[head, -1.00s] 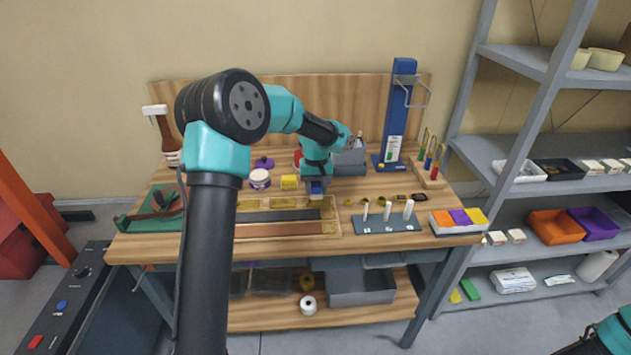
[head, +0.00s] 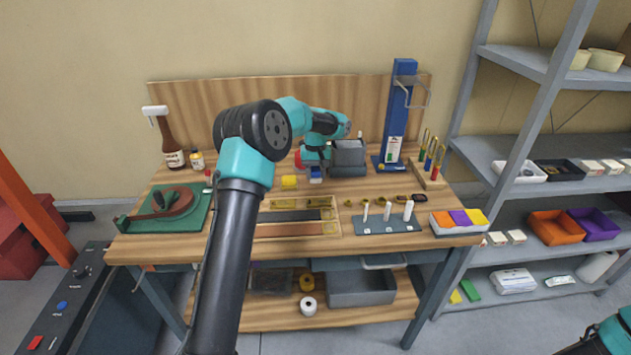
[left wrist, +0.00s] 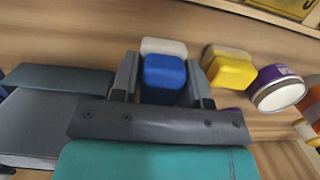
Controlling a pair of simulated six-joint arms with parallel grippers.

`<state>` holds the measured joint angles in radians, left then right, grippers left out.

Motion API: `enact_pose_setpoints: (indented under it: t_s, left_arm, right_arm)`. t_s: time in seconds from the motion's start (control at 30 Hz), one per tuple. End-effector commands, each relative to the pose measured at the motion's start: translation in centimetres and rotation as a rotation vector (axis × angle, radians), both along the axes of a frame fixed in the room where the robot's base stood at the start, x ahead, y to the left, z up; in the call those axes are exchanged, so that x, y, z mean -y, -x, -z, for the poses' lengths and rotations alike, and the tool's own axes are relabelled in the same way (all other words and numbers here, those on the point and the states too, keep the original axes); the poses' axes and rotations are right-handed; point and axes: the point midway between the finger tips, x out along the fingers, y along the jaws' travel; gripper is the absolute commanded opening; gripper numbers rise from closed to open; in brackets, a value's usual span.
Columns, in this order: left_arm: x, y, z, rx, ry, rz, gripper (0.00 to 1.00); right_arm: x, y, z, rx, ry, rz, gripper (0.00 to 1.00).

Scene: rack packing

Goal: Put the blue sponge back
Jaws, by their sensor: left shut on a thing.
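The blue sponge (head: 316,173) is at the back middle of the workbench. It also shows in the left wrist view (left wrist: 165,74), between the fingers of my left gripper (left wrist: 164,82). That gripper (head: 315,168) is shut on it. A pale block or layer (left wrist: 163,47) shows just beyond the blue; I cannot tell whether it is part of the sponge. A yellow sponge (head: 289,182) lies on the bench to the left, apart from the blue one; it also shows in the left wrist view (left wrist: 230,68). My right gripper is out of view.
A grey bin (head: 348,155) stands close to the right of my left gripper. A wooden tray (head: 336,228) lies in front, with a rack of white pegs (head: 380,225) beside it. A purple-and-white jar (left wrist: 279,90) is beyond the yellow sponge. A blue stand (head: 398,120) rises behind.

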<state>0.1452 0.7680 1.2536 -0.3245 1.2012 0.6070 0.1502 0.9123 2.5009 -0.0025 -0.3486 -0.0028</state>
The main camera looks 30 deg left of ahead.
Motion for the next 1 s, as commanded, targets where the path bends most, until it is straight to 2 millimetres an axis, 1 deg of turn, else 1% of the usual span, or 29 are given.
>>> enact_pose_setpoints:
  t_s: [0.1,0.3,0.4,0.8,0.83,1.0]
  left_arm:
    - [-0.3,-0.4,0.1,0.000,0.000,-0.001,0.19]
    - [-0.3,-0.4,2.8,-0.001,0.000,0.000,0.19]
    - [-0.3,-0.4,3.5,0.001,-0.001,0.000,0.19]
    - [-0.3,-0.4,3.9,0.001,-0.001,0.000,0.19]
    - [-0.3,-0.4,3.9,0.001,-0.001,0.000,0.43]
    - [-0.3,-0.4,3.9,0.001,-0.001,0.000,0.60]
  right_arm:
    - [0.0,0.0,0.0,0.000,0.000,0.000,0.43]
    - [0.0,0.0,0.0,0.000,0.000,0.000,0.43]
    - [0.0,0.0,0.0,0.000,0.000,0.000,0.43]
    - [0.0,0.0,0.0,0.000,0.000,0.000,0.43]
    - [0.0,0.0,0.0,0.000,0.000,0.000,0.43]
    - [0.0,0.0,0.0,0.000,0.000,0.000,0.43]
